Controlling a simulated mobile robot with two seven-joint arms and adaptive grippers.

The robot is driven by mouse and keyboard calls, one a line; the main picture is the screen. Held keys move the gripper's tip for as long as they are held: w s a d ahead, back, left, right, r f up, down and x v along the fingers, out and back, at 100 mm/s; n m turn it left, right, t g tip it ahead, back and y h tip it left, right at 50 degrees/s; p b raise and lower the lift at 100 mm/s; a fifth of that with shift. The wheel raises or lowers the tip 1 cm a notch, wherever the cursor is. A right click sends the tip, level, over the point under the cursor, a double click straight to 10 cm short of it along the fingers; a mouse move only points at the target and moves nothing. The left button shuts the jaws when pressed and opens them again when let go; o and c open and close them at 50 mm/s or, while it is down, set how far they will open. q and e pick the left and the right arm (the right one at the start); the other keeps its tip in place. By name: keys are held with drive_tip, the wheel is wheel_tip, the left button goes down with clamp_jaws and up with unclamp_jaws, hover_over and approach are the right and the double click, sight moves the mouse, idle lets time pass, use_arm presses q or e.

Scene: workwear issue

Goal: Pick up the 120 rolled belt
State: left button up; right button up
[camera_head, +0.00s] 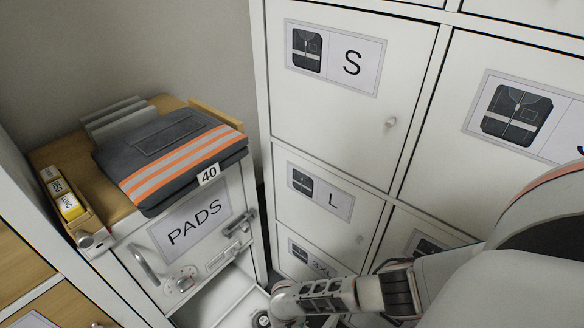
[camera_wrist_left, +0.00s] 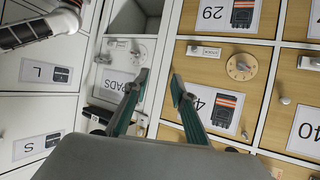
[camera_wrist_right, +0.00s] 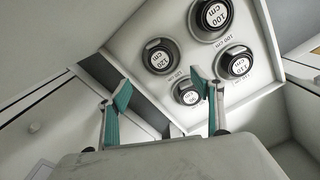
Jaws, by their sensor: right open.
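The 120 rolled belt (camera_wrist_right: 160,57) is a dark coil with a white "120 cm" tag. It sits in a round hole of a white panel (camera_wrist_right: 197,58) in the right wrist view, with other rolled belts around it. My right gripper (camera_wrist_right: 162,92) is open and empty. In that view the 120 belt appears beyond the gap between its fingertips, apart from them. My left gripper (camera_wrist_left: 160,82) is open and empty, in front of cabinet fronts; it is not in the head view. In the head view my right arm reaches down to the bottom middle and its fingertips are unclear.
Other rolled belts are a 100 belt (camera_wrist_right: 214,15), one at right (camera_wrist_right: 237,62) and a lower one (camera_wrist_right: 187,92) near my right finger. A PADS cabinet (camera_head: 190,222) carries a folded dark garment (camera_head: 170,155). White lockers (camera_head: 335,110) stand beside my right arm.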

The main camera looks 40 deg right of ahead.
drive_tip(key=f, duration=0.1)
drive_tip(key=f+b, duration=0.1)
drive_tip(key=f, duration=0.1)
drive_tip(key=shift+s+f+b, duration=0.1)
drive_tip(key=shift+s+b, duration=0.2)
drive_tip(key=shift+s, duration=0.1)
drive_tip(key=shift+a+f, duration=0.1)
drive_tip(key=shift+f, duration=0.25)
drive_tip(key=f+b, duration=0.1)
drive_tip(key=s+f+b, duration=0.1)
drive_tip(key=f, duration=0.1)
drive_tip(key=shift+a+f+b, duration=0.2)
drive_tip(key=shift+f+b, duration=0.1)
drive_tip(key=shift+b, duration=0.1)
drive_tip(key=shift+w+f, duration=0.1)
drive_tip(key=shift+f, duration=0.1)
drive_tip(key=shift+w, duration=0.15)
drive_tip(key=shift+w+r, duration=0.15)
drive_tip(key=shift+w, duration=0.1)
use_arm(q)
drive_tip(key=d+n, duration=0.2)
drive_tip(key=d, duration=0.1)
drive_tip(key=s+d+n+h, duration=0.1)
drive_tip(key=d+n, duration=0.1)
drive_tip(key=shift+d+f+t, duration=0.1)
drive_tip(key=shift+t, duration=0.2)
use_arm(e)
drive_tip(key=c, duration=1.3)
